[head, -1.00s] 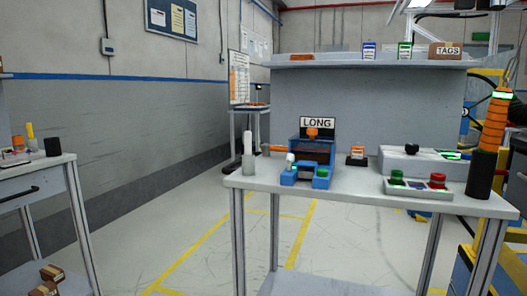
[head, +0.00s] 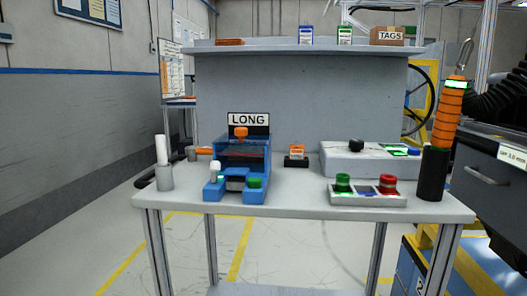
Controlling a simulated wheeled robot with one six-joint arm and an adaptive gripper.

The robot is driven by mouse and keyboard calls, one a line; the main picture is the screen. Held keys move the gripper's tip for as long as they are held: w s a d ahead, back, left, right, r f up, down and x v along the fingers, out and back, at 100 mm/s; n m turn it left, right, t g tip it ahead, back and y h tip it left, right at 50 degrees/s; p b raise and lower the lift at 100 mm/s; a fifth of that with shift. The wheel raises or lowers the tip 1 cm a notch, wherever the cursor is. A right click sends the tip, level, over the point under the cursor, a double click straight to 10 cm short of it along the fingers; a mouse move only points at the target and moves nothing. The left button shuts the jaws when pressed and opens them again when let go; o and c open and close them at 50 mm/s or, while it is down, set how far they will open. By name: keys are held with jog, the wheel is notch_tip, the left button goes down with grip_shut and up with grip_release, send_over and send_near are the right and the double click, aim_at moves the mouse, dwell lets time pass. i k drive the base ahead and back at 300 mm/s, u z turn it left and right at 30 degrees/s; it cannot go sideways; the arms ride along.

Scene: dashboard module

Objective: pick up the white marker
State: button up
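A white upright stick that looks like the white marker (head: 161,149) stands in a grey cup-shaped holder (head: 164,178) at the left front corner of the workbench (head: 290,200). Its upper part sticks out of the holder; its lower end is hidden inside. My gripper is not in view.
A blue fixture (head: 241,154) with a LONG sign (head: 248,121) stands right of the holder. A button box (head: 366,196), a grey unit (head: 365,163) and an orange-and-black upright tool (head: 445,125) stand further right. Floor left of the bench is clear.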

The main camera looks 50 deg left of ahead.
aim_at(160, 140)
jog(key=z, duration=1.05)
jog(key=k, duration=1.65)
jog(key=u, duration=1.5)
